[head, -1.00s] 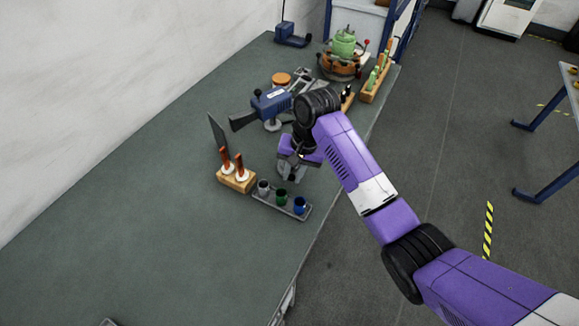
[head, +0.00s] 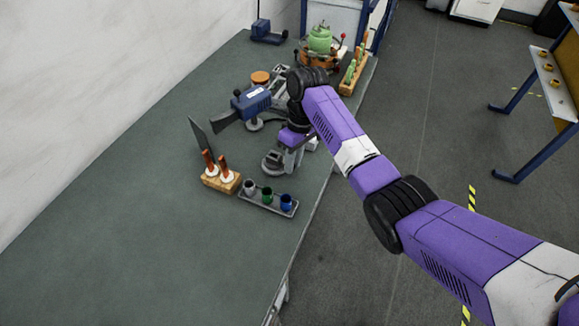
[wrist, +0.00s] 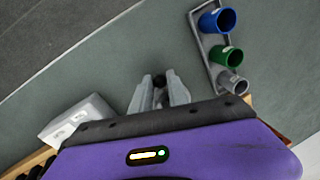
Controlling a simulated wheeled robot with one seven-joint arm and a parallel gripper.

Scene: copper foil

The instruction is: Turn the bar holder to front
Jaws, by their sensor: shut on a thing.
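My gripper (head: 288,163) is low over the bench, right of a blue clamp-like device (head: 250,102) on a round grey foot with a flat dark bar pointing left. In the wrist view my gripper (wrist: 159,84) has its two grey fingers close around a small dark knob (wrist: 159,80). A grey item with a round base (head: 271,163) is beside the fingers in the head view, partly hidden by them. I cannot tell for sure which of these is the bar holder. What lies under the knob is hidden.
A tray (head: 244,202) with grey, green and blue cups is close in front of the gripper. A wooden block (head: 219,185) with red-brown handled tools stands left of it. A light grey box (wrist: 77,120) shows in the wrist view. The bench's front left is clear.

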